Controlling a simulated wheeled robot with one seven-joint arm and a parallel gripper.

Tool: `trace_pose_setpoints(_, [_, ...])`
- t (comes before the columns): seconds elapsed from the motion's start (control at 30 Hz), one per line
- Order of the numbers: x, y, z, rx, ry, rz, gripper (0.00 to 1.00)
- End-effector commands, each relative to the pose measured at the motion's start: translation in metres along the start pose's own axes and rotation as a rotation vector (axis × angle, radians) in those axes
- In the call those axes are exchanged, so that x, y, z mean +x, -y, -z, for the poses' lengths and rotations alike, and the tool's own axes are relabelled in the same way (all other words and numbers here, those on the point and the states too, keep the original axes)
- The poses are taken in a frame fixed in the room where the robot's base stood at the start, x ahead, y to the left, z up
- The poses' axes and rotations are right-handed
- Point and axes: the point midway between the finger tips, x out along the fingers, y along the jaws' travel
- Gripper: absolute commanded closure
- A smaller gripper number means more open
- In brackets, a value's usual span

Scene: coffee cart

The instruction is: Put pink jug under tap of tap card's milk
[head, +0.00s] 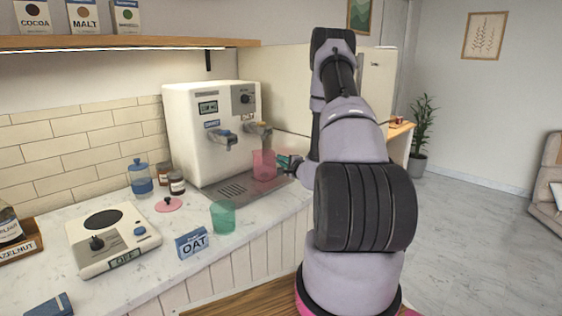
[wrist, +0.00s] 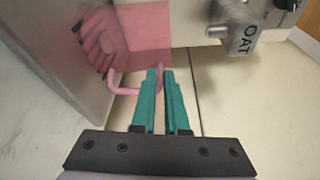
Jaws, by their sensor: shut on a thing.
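The pink translucent jug (head: 264,165) is at the dispenser's right tap (head: 258,128), below it and over the right part of the drip tray (head: 230,188). In the wrist view the jug (wrist: 140,35) shows dark tray slots through its wall, and the nearby tap carries an OAT label (wrist: 235,28). My gripper (wrist: 160,72) is shut on the jug's handle (wrist: 125,91); it reaches in from the right in the head view (head: 288,163). I cannot tell whether the jug touches the tray. The tap card (head: 192,242) on the counter reads OAT.
The white dispenser (head: 190,120) also has a left tap with a blue label (head: 222,136). A green jug (head: 222,217), a pink lid (head: 168,204), small jars (head: 177,183) and a scale (head: 112,238) stand on the counter.

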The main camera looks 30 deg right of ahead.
Motion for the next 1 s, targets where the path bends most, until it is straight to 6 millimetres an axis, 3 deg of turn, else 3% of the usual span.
trace_pose_setpoints(0.07, [0.001,-0.002,0.0,0.0,0.001,0.001,1.0])
trace_pose_setpoints(0.1, [0.0,-0.002,0.0,-0.001,0.001,-0.001,0.73])
trace_pose_setpoints(0.13, [0.0,-0.002,0.0,-0.001,0.001,-0.001,0.62])
trace_pose_setpoints(0.17, [0.0,-0.002,0.0,-0.001,0.001,0.0,0.59])
trace_pose_setpoints(0.57, [-0.004,0.001,0.0,0.0,0.0,-0.001,0.59])
trace_pose_setpoints(1.0, [-0.091,0.0,0.0,0.001,-0.002,-0.003,0.59])
